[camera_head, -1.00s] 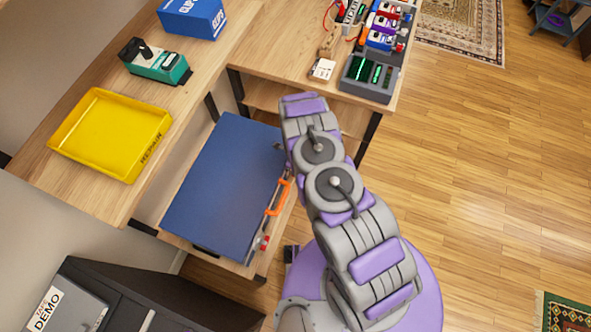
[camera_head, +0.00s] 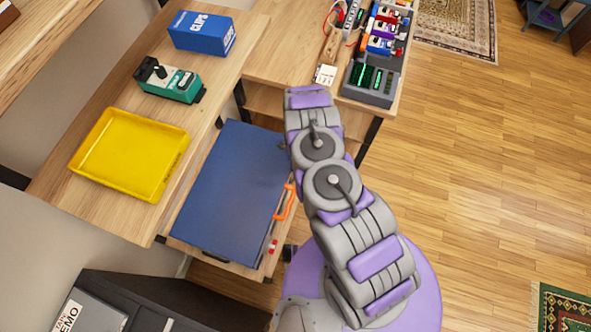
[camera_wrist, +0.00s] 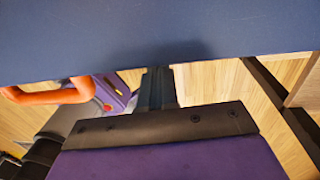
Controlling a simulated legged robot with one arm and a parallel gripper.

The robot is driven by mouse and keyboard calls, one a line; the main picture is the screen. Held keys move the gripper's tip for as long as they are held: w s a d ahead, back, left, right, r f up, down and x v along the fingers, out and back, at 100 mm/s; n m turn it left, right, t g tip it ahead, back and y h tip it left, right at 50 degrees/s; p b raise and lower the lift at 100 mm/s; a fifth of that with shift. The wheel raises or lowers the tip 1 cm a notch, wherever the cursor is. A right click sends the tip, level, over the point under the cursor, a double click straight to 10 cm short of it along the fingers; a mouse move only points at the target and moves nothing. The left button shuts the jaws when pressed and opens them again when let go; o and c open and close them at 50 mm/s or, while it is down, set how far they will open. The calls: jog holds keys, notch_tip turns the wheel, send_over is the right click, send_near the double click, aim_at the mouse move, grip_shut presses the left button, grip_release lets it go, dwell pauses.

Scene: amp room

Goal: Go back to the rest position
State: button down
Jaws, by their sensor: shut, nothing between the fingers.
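My gripper (camera_wrist: 157,88) shows in the wrist view as dark fingers held together, with nothing between them. Its tips come up to the edge of a blue case (camera_wrist: 160,35), and I cannot tell whether they touch it. In the head view my arm hides most of the gripper, beside the right side of the blue case (camera_head: 225,190). The case lies flat and closed on a low wooden shelf (camera_head: 215,262). Its orange handle (camera_head: 284,202) faces my arm. The handle is also at the left of the wrist view (camera_wrist: 45,96), apart from the fingers.
A yellow tray (camera_head: 130,155), a green pedal (camera_head: 170,82) and a blue clips box (camera_head: 203,33) stand on the wooden bench. Electronic devices (camera_head: 372,80) stand on the bench at the top. A dark cabinet (camera_head: 170,300) is at lower left. Open wooden floor (camera_head: 490,180) lies to the right.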

jog(key=a+r+n+y+p, duration=0.1)
jog(key=a+r+n, duration=0.2)
jog(key=r, duration=1.1)
jog(key=a+r+n+y, duration=0.1)
jog(key=a+r+n, duration=0.25)
jog(key=r, duration=1.05)
jog(key=s+d+r+n+b, duration=0.1)
jog(key=s+d+r+n, duration=0.15)
jog(key=r, duration=0.35)
jog(key=s+d+r+n, duration=0.1)
jog(key=r+n, duration=0.2)
jog(key=r, duration=0.3)
jog(key=s+d+r+n+b, duration=0.1)
jog(key=s+d+r+n, duration=0.2)
jog(key=s, duration=0.6)
jog(key=s+d+r+n+h+b, duration=0.1)
jog(key=s+d+r+n+b, duration=0.1)
jog(key=s+d+r, duration=0.4)
jog(key=s+d+r+n+h+b, duration=0.1)
jog(key=s+d+r+n, duration=0.4)
jog(key=s, duration=0.7)
jog(key=shift+s+d+r+g+b, duration=0.3)
jog(key=shift+d+r+b, duration=0.05)
jog(key=shift+b, duration=0.15)
